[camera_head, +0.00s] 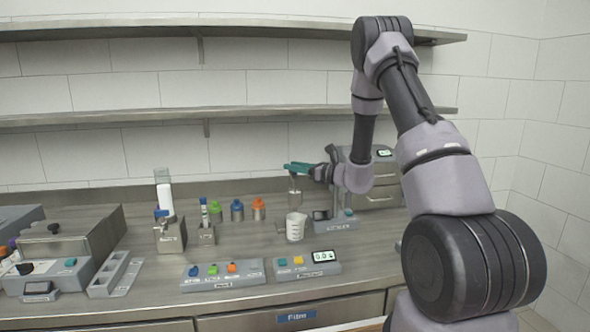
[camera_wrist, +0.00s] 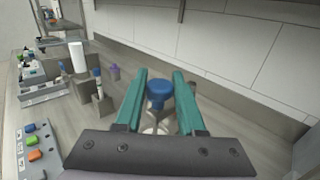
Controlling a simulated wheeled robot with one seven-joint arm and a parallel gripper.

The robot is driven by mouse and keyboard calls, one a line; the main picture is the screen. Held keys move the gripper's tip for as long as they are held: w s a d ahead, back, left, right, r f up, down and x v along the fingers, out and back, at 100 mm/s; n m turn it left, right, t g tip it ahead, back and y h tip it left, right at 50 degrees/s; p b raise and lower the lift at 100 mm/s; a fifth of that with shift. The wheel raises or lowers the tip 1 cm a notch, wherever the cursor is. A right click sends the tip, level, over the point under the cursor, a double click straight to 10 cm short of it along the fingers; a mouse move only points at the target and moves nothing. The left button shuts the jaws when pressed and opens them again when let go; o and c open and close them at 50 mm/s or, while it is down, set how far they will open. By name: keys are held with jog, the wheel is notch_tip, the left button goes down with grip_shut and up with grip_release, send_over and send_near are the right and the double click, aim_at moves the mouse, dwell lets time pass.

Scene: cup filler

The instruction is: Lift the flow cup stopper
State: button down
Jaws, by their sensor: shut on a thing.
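The flow cup stopper has a round blue knob (camera_wrist: 160,88), seen between the fingertips in the wrist view. My gripper (camera_wrist: 159,92) has teal fingers on both sides of the knob and is shut on the stopper. In the head view my gripper (camera_head: 298,167) is above the small metallic flow cup (camera_head: 295,197) on its stand. The fingers hide the knob there. A thin dark part shows between the fingers and the cup. I cannot tell whether the stopper is seated in the cup.
A white beaker (camera_head: 296,227) stands below the flow cup. Button panels (camera_head: 222,275) (camera_head: 304,266) lie in front. Small bottles with blue (camera_head: 237,210) and orange (camera_head: 258,209) caps stand left of it. Shelves (camera_head: 180,117) run along the wall behind.

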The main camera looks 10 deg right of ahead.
notch_tip(320, 180, up, 2)
jog(key=shift+r, duration=0.1)
jog(key=c, duration=0.5)
grip_release()
jog(key=shift+s+d, duration=0.1)
jog(key=v, duration=1)
jog(key=shift+s+d, duration=0.2)
